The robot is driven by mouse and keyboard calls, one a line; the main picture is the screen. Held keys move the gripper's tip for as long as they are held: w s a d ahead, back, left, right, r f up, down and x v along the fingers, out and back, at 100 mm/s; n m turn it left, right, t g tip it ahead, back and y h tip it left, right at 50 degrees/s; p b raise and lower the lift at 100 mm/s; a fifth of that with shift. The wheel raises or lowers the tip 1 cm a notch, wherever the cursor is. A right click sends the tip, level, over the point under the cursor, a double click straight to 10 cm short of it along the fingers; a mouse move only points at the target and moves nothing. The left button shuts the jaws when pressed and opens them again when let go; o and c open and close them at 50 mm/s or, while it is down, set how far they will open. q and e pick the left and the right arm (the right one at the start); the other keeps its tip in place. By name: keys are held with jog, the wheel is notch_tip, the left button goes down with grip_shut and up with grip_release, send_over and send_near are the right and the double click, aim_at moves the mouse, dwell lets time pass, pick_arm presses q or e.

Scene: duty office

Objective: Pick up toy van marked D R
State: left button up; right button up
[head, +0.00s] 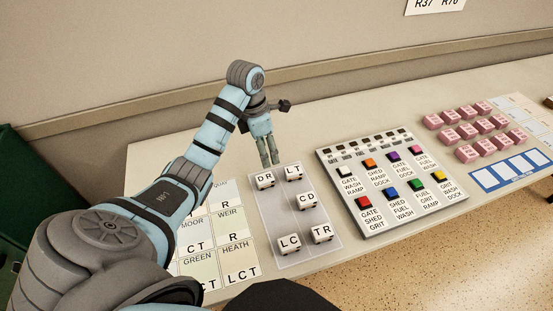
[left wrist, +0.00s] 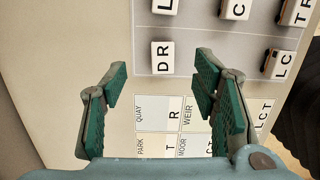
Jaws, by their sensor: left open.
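The toy van marked D R (head: 265,181) is a small white block with black letters. It stands at the far left corner of a grey tray mat (head: 283,215) on the table. In the left wrist view the van (left wrist: 162,57) shows between and just beyond my fingertips, not touched. My left gripper (head: 269,161) is pointed down, open and empty, just behind the van in the head view. Other white vans stand on the mat: L T (head: 293,173), C D (head: 307,201), L C (head: 289,243) and T R (head: 322,233). My right gripper is out of view.
Cards with place names (head: 238,258) lie left of the mat. A button panel (head: 385,180) with coloured buttons stands to the right, and pink blocks (head: 467,132) lie farther right. The wall (head: 120,60) runs behind the table.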

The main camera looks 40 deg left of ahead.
pick_arm(q)
jog(key=b, duration=0.7)
send_over(264, 178)
jog(key=s, duration=0.2)
jog(key=shift+t, duration=0.3)
notch_tip(264, 178, down, 6)
jog(key=shift+s+r, duration=0.1)
jog(key=w+f, duration=0.1)
jog(key=w+f+b, duration=0.1)
jog(key=f, duration=0.1)
jog(key=w+f+b, duration=0.1)
jog(key=f, duration=0.1)
jog(key=shift+f, duration=0.6)
jog(key=shift+s+r, duration=0.25)
jog(key=shift+s, duration=0.1)
jog(key=shift+c, duration=1.1)
jog(key=c, duration=1)
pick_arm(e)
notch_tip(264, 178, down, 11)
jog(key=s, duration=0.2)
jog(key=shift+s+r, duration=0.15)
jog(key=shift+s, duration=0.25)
